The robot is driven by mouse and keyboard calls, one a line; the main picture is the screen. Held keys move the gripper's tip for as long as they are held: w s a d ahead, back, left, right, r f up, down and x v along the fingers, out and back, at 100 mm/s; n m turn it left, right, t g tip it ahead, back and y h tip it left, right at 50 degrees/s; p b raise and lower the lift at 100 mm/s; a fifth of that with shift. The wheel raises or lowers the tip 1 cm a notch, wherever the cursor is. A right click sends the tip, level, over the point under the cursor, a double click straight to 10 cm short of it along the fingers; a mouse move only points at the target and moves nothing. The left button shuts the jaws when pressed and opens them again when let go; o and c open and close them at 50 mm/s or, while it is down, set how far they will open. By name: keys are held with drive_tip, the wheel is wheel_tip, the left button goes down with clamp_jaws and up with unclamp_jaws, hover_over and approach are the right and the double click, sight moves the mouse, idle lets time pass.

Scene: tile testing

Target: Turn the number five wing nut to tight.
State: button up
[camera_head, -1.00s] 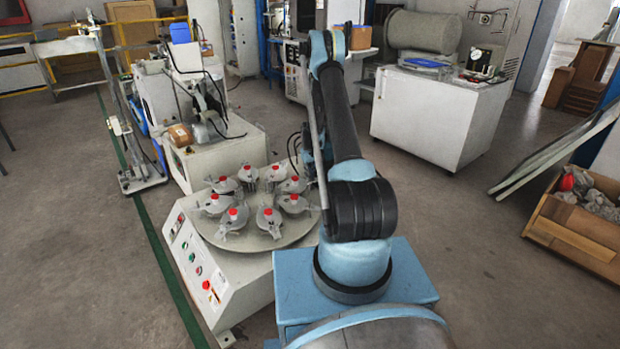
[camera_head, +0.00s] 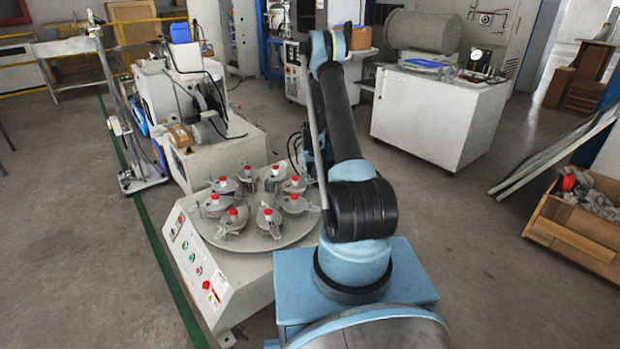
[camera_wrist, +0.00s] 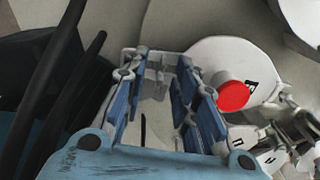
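Several grey lidded pots with red knobs stand in a ring on a round turntable (camera_head: 245,240). The front pot (camera_head: 232,221) is nearest the control panel. In the wrist view, my gripper (camera_wrist: 157,75) has its two blue-padded fingers apart, with a gap between them. A grey metal part shows at the far end of this gap; I cannot tell whether it is a wing nut or whether a finger touches it. A pale lid (camera_wrist: 232,58) with a red knob (camera_wrist: 233,96) and a small dark label lies just right of the fingers. The number five is not readable. My arm hides the gripper in the head view.
Metal clamp parts (camera_wrist: 290,135) with small labels sit close at the right of my gripper. Dark cables or rods (camera_wrist: 75,90) pass at its left. A white machine (camera_head: 215,145) stands behind the turntable. Open floor lies at the far left.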

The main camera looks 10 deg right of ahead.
wheel_tip(320, 180, up, 12)
idle(0.8)
drive_tip(key=shift+f, duration=0.2)
wheel_tip(320, 180, down, 12)
drive_tip(key=shift+r, duration=0.15)
idle(0.5)
drive_tip(key=shift+r, duration=0.1)
